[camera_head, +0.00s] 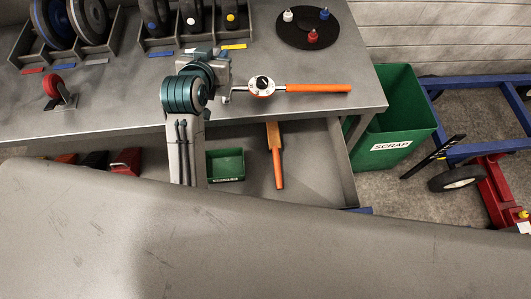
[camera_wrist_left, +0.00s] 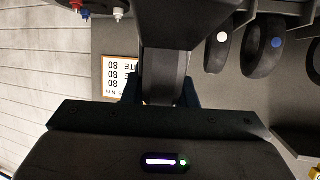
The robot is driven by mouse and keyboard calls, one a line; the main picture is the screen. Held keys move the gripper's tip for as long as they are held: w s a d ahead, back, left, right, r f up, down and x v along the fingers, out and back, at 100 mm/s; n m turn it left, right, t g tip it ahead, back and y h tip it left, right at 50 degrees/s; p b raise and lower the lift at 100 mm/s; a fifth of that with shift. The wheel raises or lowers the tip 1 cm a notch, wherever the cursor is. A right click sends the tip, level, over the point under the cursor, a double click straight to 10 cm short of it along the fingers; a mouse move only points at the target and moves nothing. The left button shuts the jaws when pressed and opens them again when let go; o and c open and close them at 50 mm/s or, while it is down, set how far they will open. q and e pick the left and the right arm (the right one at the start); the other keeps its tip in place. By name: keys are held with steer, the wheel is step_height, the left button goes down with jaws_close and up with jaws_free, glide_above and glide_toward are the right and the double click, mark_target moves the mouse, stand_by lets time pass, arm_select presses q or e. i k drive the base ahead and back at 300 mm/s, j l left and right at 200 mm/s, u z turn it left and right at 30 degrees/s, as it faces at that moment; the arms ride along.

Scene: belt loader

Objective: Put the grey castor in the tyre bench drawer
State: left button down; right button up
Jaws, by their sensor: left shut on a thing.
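My left gripper (camera_head: 214,68) is over the tyre bench (camera_head: 130,85), mostly hidden by its own wrist in the head view. In the left wrist view it (camera_wrist_left: 164,95) is shut on a dark grey thing (camera_wrist_left: 166,62), which I take to be the grey castor. Its wheel cannot be made out clearly, and the head view hides it. The bench drawer (camera_head: 310,160) is open below the front edge of the bench top. My left gripper is above and behind the drawer, apart from it. My right gripper is not in view.
The drawer holds a green bin (camera_head: 225,164), an orange-handled tool (camera_head: 276,155) and a red thing (camera_head: 126,160). A torque wrench (camera_head: 318,88) and a red castor (camera_head: 55,88) lie on the bench. A green scrap bin (camera_head: 405,115) stands at right. Drawer floor beside the tool is bare.

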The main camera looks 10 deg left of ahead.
mark_target(306, 180)
steer(key=z, duration=1.45)
steer(key=k+j+z, duration=0.15)
steer(key=z, duration=0.25)
steer(key=k+j+z, duration=0.2)
steer(key=z, duration=0.2)
steer(key=k+j+z, duration=0.35)
steer(key=k+j, duration=0.2)
steer(key=k, duration=0.25)
